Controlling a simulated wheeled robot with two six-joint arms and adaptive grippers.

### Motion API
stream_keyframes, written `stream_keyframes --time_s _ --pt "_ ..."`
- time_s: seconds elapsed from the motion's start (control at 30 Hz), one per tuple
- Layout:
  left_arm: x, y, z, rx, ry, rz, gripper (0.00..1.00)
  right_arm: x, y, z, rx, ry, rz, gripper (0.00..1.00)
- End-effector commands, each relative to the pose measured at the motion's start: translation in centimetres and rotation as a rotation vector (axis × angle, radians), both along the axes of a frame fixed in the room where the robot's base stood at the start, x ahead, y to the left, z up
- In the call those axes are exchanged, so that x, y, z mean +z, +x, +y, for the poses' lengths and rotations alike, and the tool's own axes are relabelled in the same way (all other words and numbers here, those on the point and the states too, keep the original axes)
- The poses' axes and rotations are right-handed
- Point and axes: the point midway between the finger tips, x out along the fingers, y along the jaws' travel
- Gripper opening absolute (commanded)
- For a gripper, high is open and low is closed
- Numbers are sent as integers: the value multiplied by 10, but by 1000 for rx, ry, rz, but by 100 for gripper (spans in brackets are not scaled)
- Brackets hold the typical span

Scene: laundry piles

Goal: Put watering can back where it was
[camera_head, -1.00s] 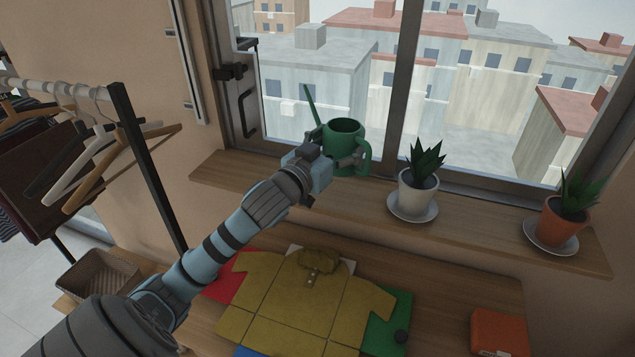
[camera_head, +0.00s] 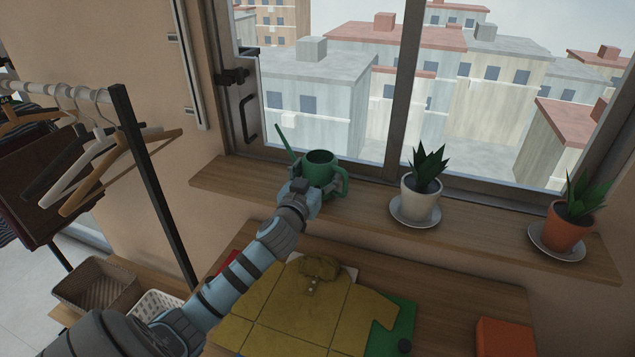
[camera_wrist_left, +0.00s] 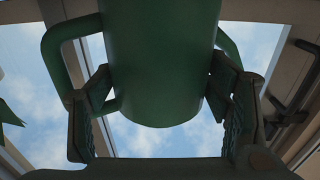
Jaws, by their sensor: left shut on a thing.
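The green watering can (camera_head: 318,168) is upright at the windowsill (camera_head: 245,187), left of the white-potted plant. Its spout points up to the left and its handle is on the right. My left gripper (camera_head: 318,188) is shut on the can's body from the front. In the left wrist view the can (camera_wrist_left: 160,65) fills the middle between the two fingers (camera_wrist_left: 163,118), with its handle on the left. I cannot tell whether its base touches the sill. My right gripper is not in view.
A plant in a white pot (camera_head: 420,203) and one in an orange pot (camera_head: 565,232) stand on saucers on the sill. Below, a yellow shirt (camera_head: 285,315) lies on a table near an orange box (camera_head: 503,338). A clothes rack (camera_head: 150,180) stands left.

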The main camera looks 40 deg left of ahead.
Motion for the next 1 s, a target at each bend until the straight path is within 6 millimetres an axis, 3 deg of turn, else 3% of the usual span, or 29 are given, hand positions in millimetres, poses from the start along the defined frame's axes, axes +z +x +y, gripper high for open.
stream_keyframes --time_s 0.07,0.37,0.4,0.5,0.87,1.0 --pt "-13 0 0 -1 2 0 29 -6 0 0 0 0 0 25" --pt "-14 0 0 -2 2 -2 29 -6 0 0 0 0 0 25" --pt "-14 0 0 -1 1 0 78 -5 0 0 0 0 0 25" --pt "-14 0 0 -1 1 0 92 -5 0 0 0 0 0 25" --pt "-11 0 0 -1 1 0 92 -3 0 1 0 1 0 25" --pt "-14 -14 -5 -2 4 3 92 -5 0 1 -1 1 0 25"
